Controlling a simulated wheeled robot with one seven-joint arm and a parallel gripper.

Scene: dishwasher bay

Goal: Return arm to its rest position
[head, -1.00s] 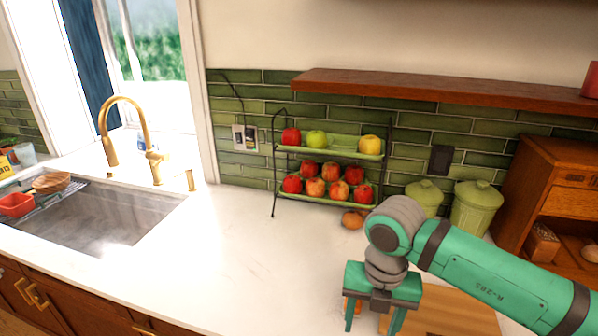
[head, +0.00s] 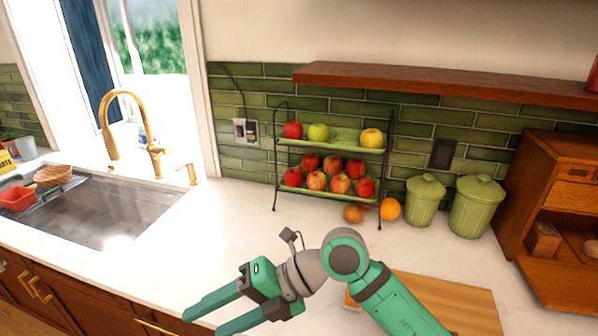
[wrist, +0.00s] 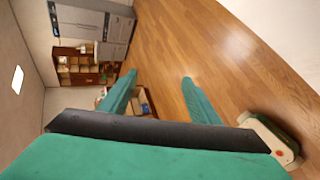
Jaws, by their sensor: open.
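My gripper (head: 205,320) is teal with two long parallel fingers. In the head view it is over the front part of the white counter, pointing to the lower left, with its fingers apart and nothing between them. My arm comes in from the bottom, with its grey wrist joint to the right of the gripper. In the wrist view both fingers of my gripper (wrist: 155,90) show spread apart and empty, with the wooden floor and distant furniture beyond.
A two-tier fruit rack (head: 348,142) stands against the green tiles. Two orange fruits are beside it, left of green canisters (head: 424,200). A cutting board (head: 450,300) lies at lower right, partly behind my arm. The sink (head: 110,215) is at left. The middle counter is clear.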

